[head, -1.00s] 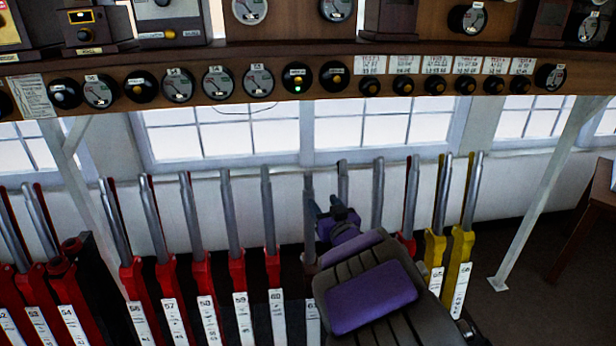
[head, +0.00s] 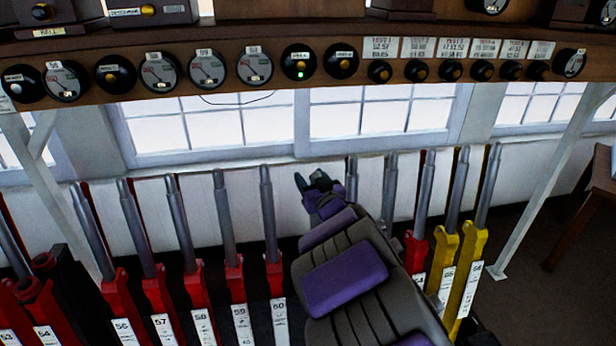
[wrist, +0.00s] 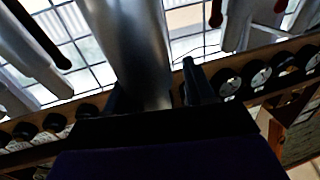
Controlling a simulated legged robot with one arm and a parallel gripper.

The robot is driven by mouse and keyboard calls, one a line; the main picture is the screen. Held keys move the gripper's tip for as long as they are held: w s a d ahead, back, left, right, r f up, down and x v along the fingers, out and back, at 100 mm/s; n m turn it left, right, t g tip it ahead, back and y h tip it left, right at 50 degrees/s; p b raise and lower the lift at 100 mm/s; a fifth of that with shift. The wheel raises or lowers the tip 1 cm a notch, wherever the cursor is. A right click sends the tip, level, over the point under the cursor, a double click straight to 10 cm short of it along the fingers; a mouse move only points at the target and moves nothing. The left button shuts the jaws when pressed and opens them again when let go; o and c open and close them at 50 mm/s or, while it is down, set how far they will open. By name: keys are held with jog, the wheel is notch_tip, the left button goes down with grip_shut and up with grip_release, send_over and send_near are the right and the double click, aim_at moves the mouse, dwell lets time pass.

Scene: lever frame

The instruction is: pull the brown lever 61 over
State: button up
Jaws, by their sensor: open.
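My gripper (head: 318,184) is open among the levers, just right of lever 60 (head: 266,205). In the wrist view, a thick grey metal lever shaft (wrist: 130,45) stands between the two open fingers of my gripper (wrist: 155,88), close to the left one. It appears to be the handle of lever 61. Whether a finger touches it, I cannot tell. In the head view, lever 61, its brown base and its label are hidden behind my gripper and arm.
Lever 62 (head: 352,180) stands close on the right of my gripper. Red levers stand in a row to the left, and two yellow-based levers (head: 468,260) to the right. A shelf (head: 440,95) with dials and plates runs above. Windows lie behind.

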jog(key=shift+d+r, duration=0.1)
jog(key=shift+d, duration=0.4)
jog(key=shift+c, duration=1.4)
jog(key=shift+a, duration=0.2)
grip_shut()
